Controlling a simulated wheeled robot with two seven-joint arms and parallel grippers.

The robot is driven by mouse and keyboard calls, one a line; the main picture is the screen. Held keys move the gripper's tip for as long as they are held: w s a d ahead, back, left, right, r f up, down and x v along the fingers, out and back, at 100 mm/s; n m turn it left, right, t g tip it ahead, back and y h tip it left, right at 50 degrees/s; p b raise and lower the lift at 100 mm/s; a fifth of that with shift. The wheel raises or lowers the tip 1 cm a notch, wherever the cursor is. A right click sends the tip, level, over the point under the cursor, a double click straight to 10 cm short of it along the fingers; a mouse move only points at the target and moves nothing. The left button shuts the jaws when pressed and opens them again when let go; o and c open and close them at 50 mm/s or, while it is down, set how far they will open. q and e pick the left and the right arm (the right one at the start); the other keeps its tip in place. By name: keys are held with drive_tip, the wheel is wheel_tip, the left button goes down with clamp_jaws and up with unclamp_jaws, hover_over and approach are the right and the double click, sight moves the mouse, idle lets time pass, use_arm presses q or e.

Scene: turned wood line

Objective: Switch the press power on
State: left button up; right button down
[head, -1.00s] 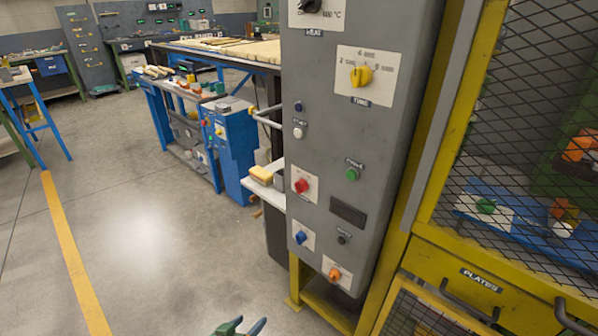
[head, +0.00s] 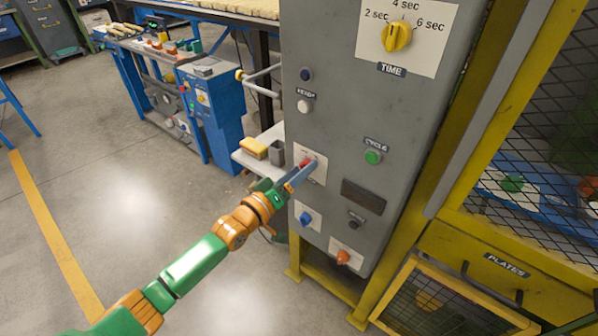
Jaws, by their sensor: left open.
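The press control panel (head: 335,120) is a tall grey cabinet in a yellow frame. My left gripper (head: 299,172) is open, with its fingertips at the red knob (head: 308,164) on a white plate at the panel's lower left. The fingers partly hide the knob, and I cannot tell whether they touch it. Below are a blue knob (head: 305,218) and an orange knob (head: 343,257), each on a white plate. A green button (head: 373,157) marked CYCLE and a yellow TIME dial (head: 397,36) sit higher. Which control is the power switch is not legible. My right gripper is out of view.
A small shelf (head: 245,160) with a yellow block (head: 254,148) stands left of the panel, close to my left gripper. A mesh cage and a yellow PLATES drawer (head: 490,265) are at right. The floor (head: 130,200) at left is clear.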

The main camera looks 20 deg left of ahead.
use_arm(q)
drive_tip(key=shift+s+d+r, duration=0.1)
drive_tip(key=shift+s+r, duration=0.05)
drive_tip(key=shift+c, duration=0.5)
clamp_jaws()
drive_tip(key=m+p, duration=0.1)
drive_tip(key=m, duration=1.1)
idle(0.3)
drive_tip(key=shift+o, duration=0.5)
unclamp_jaws()
drive_tip(key=shift+d, duration=0.1)
